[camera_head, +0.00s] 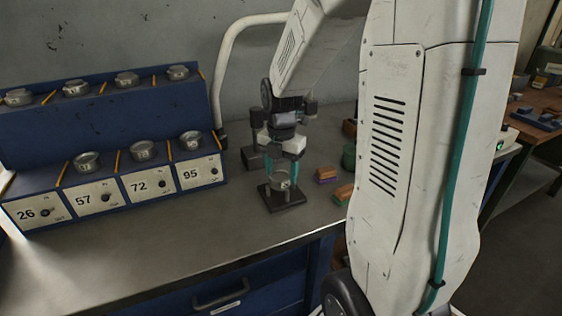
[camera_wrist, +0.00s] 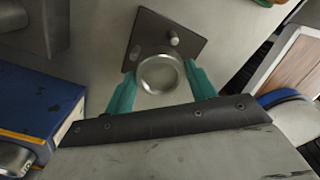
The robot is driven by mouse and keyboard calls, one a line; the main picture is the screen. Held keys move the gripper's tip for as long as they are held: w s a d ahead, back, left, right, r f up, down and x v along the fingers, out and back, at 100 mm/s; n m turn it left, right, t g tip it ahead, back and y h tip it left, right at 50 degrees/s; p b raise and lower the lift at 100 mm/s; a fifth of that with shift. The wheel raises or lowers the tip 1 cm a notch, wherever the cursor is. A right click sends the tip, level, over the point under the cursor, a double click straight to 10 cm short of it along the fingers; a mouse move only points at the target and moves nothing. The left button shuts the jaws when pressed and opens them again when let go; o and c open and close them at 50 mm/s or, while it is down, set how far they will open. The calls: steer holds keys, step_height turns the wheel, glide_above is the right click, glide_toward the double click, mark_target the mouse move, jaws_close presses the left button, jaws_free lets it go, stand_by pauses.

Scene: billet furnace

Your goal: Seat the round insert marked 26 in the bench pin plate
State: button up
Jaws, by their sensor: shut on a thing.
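My gripper (camera_head: 285,176) is shut on a round metal insert (camera_head: 280,181), with a teal finger on each side of it. The insert also shows in the wrist view (camera_wrist: 161,75) as a shiny round cup; its marking is not readable. The dark square pin plate (camera_head: 284,200) lies on the bench below the gripper. In the wrist view the plate (camera_wrist: 150,28) shows an upright pin (camera_wrist: 173,39). The insert overlaps the plate's near edge there, and the pin stands clear beyond it. I cannot tell whether the insert touches the plate.
A blue stepped rack (camera_head: 105,135) stands at the left, with round inserts on both tiers. Its place labelled 26 (camera_head: 35,213) is empty. The bench front is clear.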

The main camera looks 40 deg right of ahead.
mark_target(282, 175)
steer(key=shift+f, duration=0.85)
steer(key=shift+d+f, duration=0.1)
steer(key=shift+f, duration=0.45)
stand_by(1.0)
steer(key=o, duration=1.2)
step_height(282, 175, up, 11)
stand_by(0.3)
stand_by(0.5)
